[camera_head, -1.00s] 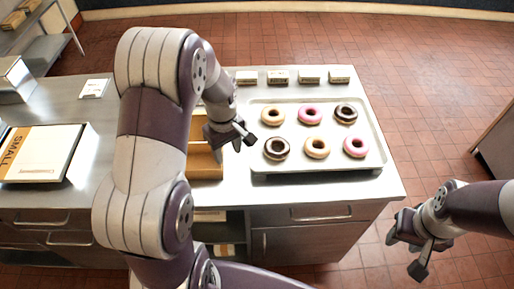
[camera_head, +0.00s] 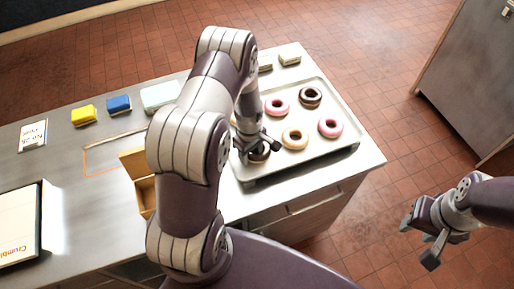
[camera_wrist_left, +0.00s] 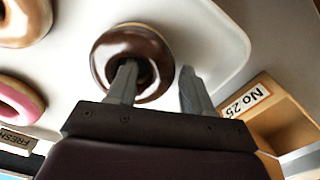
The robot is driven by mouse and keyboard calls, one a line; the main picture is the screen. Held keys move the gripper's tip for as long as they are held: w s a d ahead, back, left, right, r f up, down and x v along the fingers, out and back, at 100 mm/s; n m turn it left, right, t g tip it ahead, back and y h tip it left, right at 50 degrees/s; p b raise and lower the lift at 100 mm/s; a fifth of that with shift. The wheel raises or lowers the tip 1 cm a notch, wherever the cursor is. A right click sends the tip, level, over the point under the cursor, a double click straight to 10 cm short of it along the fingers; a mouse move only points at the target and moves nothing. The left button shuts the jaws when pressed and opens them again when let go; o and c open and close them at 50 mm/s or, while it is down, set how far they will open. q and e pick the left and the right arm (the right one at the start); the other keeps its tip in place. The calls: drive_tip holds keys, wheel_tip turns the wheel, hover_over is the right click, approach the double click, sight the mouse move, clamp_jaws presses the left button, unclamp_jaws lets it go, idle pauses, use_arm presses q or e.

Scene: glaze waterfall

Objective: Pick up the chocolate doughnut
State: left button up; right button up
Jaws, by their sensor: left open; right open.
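A chocolate doughnut (camera_head: 259,156) lies at the near left corner of the tray (camera_head: 335,150), partly hidden by my left gripper (camera_head: 257,143). In the left wrist view the same doughnut (camera_wrist_left: 128,40) has glossy dark glaze. My left gripper (camera_wrist_left: 157,75) is open there: one finger is over the hole and the other is outside the ring, on the right, so the ring's side lies between them. I cannot tell whether the fingers touch it. A second chocolate doughnut (camera_head: 311,96) lies at the tray's far side. My right gripper (camera_head: 420,242) is open and empty over the floor.
Pink doughnuts (camera_head: 330,126) and plain-glazed ones (camera_head: 294,137) share the tray. An open wooden box (camera_head: 138,178) stands left of the tray, behind my left arm. Yellow (camera_head: 83,115) and blue (camera_head: 119,104) blocks sit along the counter's far edge. A grey cabinet (camera_head: 470,75) stands at the right.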

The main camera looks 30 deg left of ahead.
use_arm(q)
drive_tip(key=shift+a, duration=0.2)
drive_tip(key=shift+c, duration=0.7)
drive_tip(key=c, duration=0.5)
drive_tip(key=shift+d, duration=0.2)
drive_tip(key=shift+c, duration=0.8)
drive_tip(key=shift+d+r, duration=0.1)
drive_tip(key=shift+d, duration=0.05)
